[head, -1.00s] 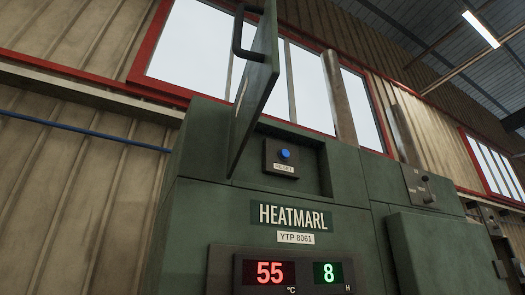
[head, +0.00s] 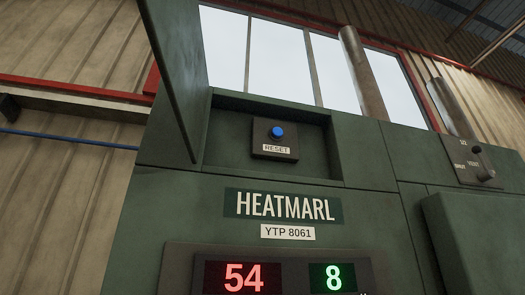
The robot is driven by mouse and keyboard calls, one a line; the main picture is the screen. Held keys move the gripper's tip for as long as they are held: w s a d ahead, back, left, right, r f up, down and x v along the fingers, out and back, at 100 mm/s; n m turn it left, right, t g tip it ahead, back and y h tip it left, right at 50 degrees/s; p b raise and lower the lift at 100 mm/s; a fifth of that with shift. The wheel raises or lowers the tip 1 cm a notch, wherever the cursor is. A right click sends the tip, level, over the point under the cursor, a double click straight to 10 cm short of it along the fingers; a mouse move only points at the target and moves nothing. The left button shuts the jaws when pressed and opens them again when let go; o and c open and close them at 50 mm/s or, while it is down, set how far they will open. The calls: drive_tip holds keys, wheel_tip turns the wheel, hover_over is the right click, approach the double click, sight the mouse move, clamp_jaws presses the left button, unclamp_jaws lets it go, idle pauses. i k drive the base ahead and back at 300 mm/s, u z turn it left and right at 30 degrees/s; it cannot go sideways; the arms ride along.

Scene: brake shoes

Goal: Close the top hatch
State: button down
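The top hatch (head: 178,70) is a green panel hinged at the left side of a recess in the green HEATMARL machine (head: 165,225). It stands open, swung out toward me, and its upper part runs out of the frame. Its handle is out of view. The open recess (head: 318,150) shows a blue RESET button (head: 277,132) on a dark plate. My gripper is not in view.
Below the recess, a display reads 54 in red (head: 243,278) and 8 in green (head: 333,277). Metal pipes (head: 362,75) rise behind the machine.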

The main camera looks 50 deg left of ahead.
sight(173, 28)
drive_tip(key=z, duration=1.9)
drive_tip(key=k, duration=2.95)
drive_tip(key=u, duration=1.6)
